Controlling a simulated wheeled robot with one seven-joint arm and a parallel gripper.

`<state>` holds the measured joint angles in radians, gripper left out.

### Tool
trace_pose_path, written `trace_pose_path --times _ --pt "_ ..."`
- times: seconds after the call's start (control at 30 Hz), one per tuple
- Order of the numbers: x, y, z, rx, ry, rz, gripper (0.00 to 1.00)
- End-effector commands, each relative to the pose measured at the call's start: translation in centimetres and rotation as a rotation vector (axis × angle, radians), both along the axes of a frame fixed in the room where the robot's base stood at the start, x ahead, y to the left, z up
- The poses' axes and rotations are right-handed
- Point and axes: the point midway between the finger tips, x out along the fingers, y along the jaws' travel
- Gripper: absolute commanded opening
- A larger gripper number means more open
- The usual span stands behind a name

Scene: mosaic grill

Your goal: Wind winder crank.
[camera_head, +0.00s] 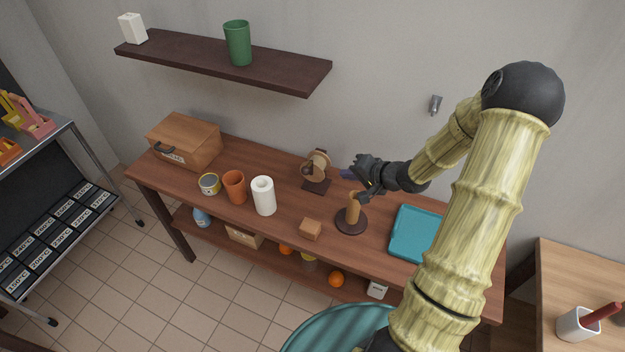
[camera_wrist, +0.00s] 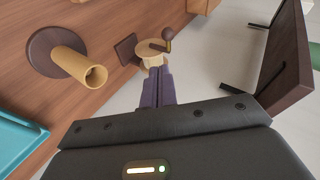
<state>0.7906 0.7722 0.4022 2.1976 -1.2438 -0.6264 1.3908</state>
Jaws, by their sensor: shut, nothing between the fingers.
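The winder (camera_head: 318,165) stands on a dark square base on the workbench, near the back.
A wooden post on a round base (camera_head: 351,226) stands close below my gripper. A teal tray (camera_head: 412,232) is to its right. A white roll (camera_head: 263,196), orange cup (camera_head: 235,188), tin (camera_head: 209,184) and wooden box (camera_head: 184,143) stand left. A dark shelf (camera_head: 222,63) hangs above.

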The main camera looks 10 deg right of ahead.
Motion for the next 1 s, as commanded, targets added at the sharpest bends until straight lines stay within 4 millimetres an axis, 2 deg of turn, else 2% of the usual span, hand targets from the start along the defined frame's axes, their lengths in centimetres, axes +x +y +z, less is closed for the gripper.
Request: trace_pose_path --times 0.03,0.2,0.63,0.77,1.0 --pt "0.0 -0.4 -1.2 0.087 -0.009 -0.011 0.00" --pt "0.0 -0.5 -1.4 0.256 -0.023 -0.008 0.00" --pt "0.2 -0.3 -1.3 0.266 -0.022 -0.008 0.00" --pt "1.0 0.6 -1.8 0.267 -0.021 -0.005 0.00" --pt "3.7 3.3 -3.4 0.266 -0.020 0.000 0.00"
